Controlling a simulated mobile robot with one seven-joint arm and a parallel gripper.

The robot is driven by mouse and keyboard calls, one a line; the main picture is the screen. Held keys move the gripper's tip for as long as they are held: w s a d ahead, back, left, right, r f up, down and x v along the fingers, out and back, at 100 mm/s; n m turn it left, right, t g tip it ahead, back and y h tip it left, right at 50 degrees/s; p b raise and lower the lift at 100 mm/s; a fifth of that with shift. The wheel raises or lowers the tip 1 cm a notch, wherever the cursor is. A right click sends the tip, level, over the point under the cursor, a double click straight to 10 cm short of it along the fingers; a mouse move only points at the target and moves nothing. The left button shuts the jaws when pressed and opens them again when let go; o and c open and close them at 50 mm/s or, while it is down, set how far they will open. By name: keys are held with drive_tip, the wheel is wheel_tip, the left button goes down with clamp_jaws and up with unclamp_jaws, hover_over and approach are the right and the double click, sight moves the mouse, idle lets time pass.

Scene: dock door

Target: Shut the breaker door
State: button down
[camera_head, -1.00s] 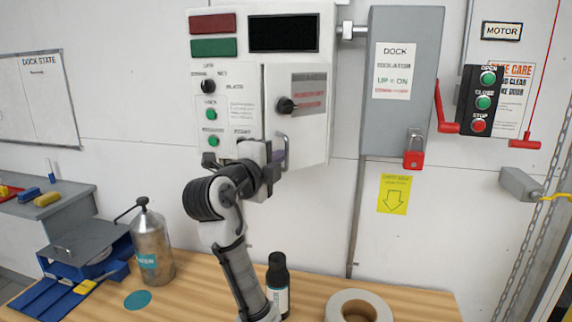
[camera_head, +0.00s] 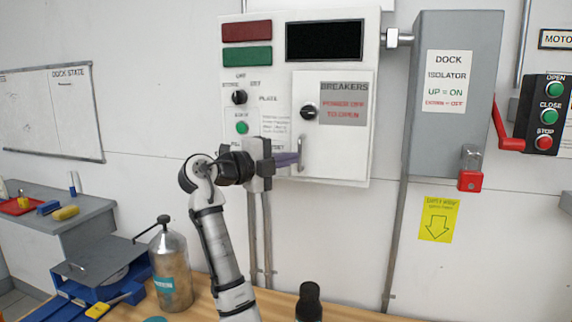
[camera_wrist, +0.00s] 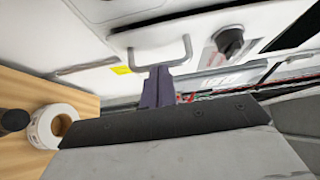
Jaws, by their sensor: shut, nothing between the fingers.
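The breaker door (camera_head: 345,145) is the white panel at the right of the control box, with a "BREAKERS" label. It looks flush or nearly flush with the box; a small gap cannot be ruled out. It carries a black knob (camera_head: 309,111) and a grey bar handle (camera_head: 301,153) at its lower left. My gripper (camera_head: 290,159) is shut and empty, its fingertips at the door's lower left, right by the handle. In the wrist view, the purple-grey fingers (camera_wrist: 158,88) are together just beside the handle (camera_wrist: 163,57); contact cannot be told. The knob also shows there (camera_wrist: 230,41).
The control box (camera_head: 262,90) has buttons and a dial left of the door. Below, a metal bottle (camera_head: 172,268) and a dark bottle (camera_head: 309,302) stand on the wooden bench.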

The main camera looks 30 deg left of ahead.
drive_tip(key=shift+w+a, duration=0.6)
drive_tip(key=shift+w, duration=0.1)
drive_tip(key=shift+s, duration=0.1)
